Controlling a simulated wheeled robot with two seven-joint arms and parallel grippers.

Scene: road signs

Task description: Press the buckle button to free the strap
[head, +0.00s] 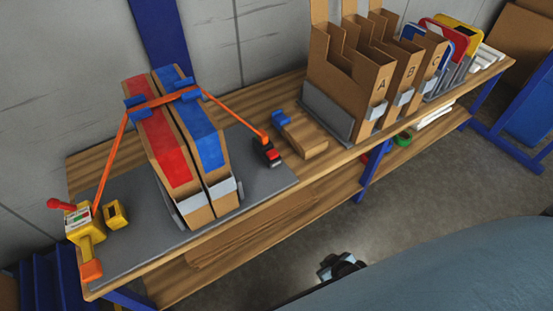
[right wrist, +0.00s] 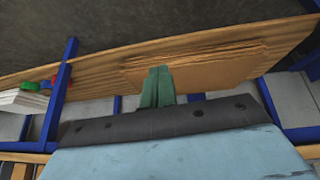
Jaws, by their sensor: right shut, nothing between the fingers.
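The black buckle with a red button (head: 268,153) sits on the right part of the grey mat, at the right end of the orange strap (head: 237,116). The strap runs over two cardboard boxes, one with a red face (head: 166,145) and one with a blue face (head: 203,138), and down to a yellow device with a red lever (head: 80,224) at the left. My right gripper (head: 337,264) is low in front of the bench, well apart from the buckle. Its green fingers (right wrist: 157,88) are together and empty in the right wrist view. My left gripper is not in view.
Lettered cardboard holders (head: 376,85) and road signs (head: 458,35) stand farther right on the wooden bench (head: 245,100). Cardboard sheets (right wrist: 200,65) lie on the lower shelf. The floor in front is clear.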

